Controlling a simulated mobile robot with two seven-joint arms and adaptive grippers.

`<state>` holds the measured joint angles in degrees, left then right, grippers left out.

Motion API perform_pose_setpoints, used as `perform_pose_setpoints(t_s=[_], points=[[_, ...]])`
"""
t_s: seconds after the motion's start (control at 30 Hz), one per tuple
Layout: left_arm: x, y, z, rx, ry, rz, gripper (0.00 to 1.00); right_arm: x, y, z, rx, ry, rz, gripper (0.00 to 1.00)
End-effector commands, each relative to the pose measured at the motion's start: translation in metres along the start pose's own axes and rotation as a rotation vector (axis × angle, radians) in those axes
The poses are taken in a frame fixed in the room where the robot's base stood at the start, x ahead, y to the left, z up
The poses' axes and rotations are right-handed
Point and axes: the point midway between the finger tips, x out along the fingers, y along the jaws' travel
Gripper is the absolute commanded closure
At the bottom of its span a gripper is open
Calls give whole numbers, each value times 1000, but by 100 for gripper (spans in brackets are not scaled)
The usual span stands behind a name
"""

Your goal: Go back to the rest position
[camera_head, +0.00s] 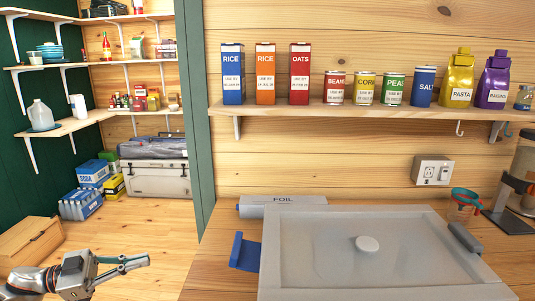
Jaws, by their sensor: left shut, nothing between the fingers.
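My left gripper (138,262) is in the lower left of the head view, at the end of my arm coming in from the left. Its fingers are shut with nothing between them and point to the right. It shows in front of the wooden floor, left of the counter and apart from it. My right gripper is not in view.
A wooden counter (208,268) holds a grey lidded container (330,270) with a blue handle and a foil box (283,201). A shelf (300,111) above bears boxes, cans and bags. A wooden crate (30,240) stands on the floor at left.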

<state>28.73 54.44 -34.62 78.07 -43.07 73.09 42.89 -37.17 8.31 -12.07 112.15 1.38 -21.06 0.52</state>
Motion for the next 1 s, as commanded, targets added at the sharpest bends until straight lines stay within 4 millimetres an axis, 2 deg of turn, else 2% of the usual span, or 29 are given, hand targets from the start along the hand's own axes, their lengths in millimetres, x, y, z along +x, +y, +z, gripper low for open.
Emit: perform_pose_setpoints(t_s=[0.03,0.27,0.47,0.6,0.8,1.0], points=[[-1,11,19,18,-20,-48,100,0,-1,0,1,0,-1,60],[-19,44,92,130,-189,-282,100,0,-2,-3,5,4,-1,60],[-56,88,154,186,-431,-423,100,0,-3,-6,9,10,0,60],[-92,131,193,206,-639,-465,100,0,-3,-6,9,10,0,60],[-139,190,227,214,-890,-446,100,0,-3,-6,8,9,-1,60],[-177,242,243,209,-1080,-383,100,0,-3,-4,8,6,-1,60]])
